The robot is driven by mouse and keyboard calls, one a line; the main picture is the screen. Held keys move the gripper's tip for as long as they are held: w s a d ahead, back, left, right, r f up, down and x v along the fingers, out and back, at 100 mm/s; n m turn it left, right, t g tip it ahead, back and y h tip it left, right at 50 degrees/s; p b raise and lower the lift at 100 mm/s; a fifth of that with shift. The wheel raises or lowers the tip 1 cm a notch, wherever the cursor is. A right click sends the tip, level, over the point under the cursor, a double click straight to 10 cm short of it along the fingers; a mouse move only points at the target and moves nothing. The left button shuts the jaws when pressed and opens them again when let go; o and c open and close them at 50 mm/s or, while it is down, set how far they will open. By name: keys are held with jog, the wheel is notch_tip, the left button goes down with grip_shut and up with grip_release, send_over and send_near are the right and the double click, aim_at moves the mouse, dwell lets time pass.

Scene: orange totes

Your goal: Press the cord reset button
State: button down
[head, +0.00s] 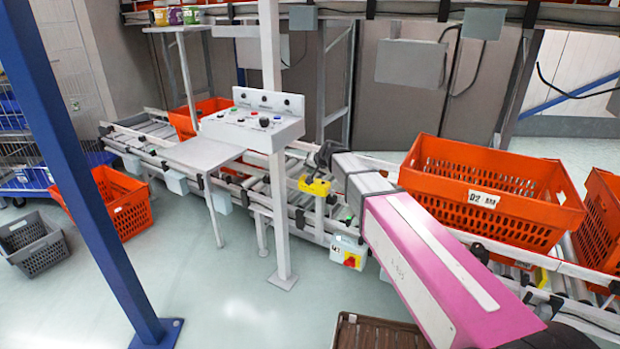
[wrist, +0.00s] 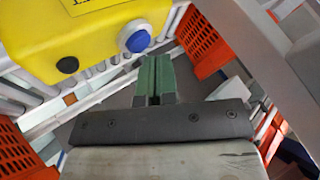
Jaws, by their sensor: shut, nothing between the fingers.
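A yellow box (wrist: 85,40) fills the upper left of the wrist view. It bears a round blue button (wrist: 136,39) in a white collar and a smaller black knob (wrist: 67,65). Black lettering at its top edge is cut off. In the head view the yellow box (head: 314,187) sits by the conveyor, just below the end of my arm. My gripper (wrist: 154,62) has its green fingers together and empty. In the wrist view the fingertips appear just below and right of the blue button; I cannot tell whether they touch it. The fingers are not clear in the head view.
An orange tote (head: 490,190) marked D2 stands on the conveyor to the right of my arm. A control desk (head: 252,125) with several buttons and a white post (head: 272,70) stand to the left. A blue post (head: 80,170) is nearer.

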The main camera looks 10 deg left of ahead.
jog(key=shift+r, duration=0.3)
jog(key=shift+r, duration=0.1)
jog(key=shift+r, duration=2.45)
jog(key=s+d+f+g+h, duration=0.1)
jog(key=s+d+f, duration=0.2)
jog(key=d+f, duration=0.35)
jog(key=s+d+f+h, duration=0.2)
jog(key=s+d+f, duration=0.1)
jog(key=d, duration=0.7)
jog(key=s+d+f+g+h, duration=0.1)
jog(key=s+d+f, duration=0.2)
jog(key=d+f, duration=0.35)
jog(key=s+d+f+g+h, duration=0.1)
jog(key=s+d+f+g, duration=0.1)
jog(key=s+d, duration=0.6)
jog(key=s+d+f+g+h, duration=0.2)
jog(key=s+d+f, duration=0.2)
jog(key=s+d, duration=0.4)
jog(key=d, duration=0.5)
jog(key=shift+f+m, duration=0.2)
jog(key=shift+m, duration=0.2)
